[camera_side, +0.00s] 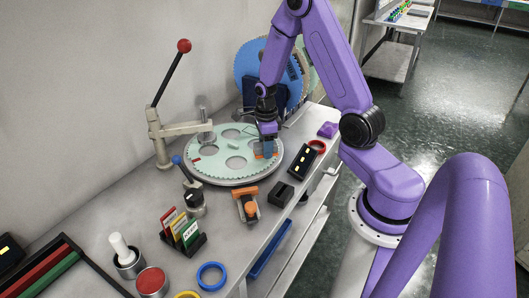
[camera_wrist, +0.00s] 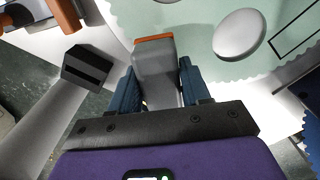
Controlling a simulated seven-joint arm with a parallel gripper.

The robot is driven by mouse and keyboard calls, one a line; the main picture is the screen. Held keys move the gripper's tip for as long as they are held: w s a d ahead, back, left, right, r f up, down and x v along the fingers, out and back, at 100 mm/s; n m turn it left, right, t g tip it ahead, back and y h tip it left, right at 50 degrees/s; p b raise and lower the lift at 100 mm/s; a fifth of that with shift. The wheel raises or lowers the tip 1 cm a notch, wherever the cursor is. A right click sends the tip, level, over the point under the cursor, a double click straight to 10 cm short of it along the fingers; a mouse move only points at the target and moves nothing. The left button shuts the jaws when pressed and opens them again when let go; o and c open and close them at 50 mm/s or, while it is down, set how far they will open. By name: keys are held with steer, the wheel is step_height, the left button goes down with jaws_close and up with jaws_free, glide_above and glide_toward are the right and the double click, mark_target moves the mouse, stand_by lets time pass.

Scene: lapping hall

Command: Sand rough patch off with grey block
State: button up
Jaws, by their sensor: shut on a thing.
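My gripper (camera_side: 267,132) is over the right part of a pale green toothed disc (camera_side: 213,149), which lies flat on a round base. In the wrist view, my gripper's blue fingers (camera_wrist: 158,85) are shut on a grey block (camera_wrist: 155,66) with an orange far edge. The block is over the disc (camera_wrist: 194,18) near its toothed rim; whether it touches the disc is hard to tell. In the side view, the fingers mostly hide the block, with orange showing low beside them. I cannot clearly make out a rough patch; the surface under the block is hidden.
A lever with a red knob (camera_side: 184,45) stands behind the disc at left. A blue toothed disc (camera_side: 258,62) stands upright at the back. A black box (camera_side: 281,194), an orange-topped clamp (camera_side: 246,203) and a dark case (camera_side: 302,162) sit in front and right.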

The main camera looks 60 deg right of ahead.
steer(key=shift+r, duration=2.3)
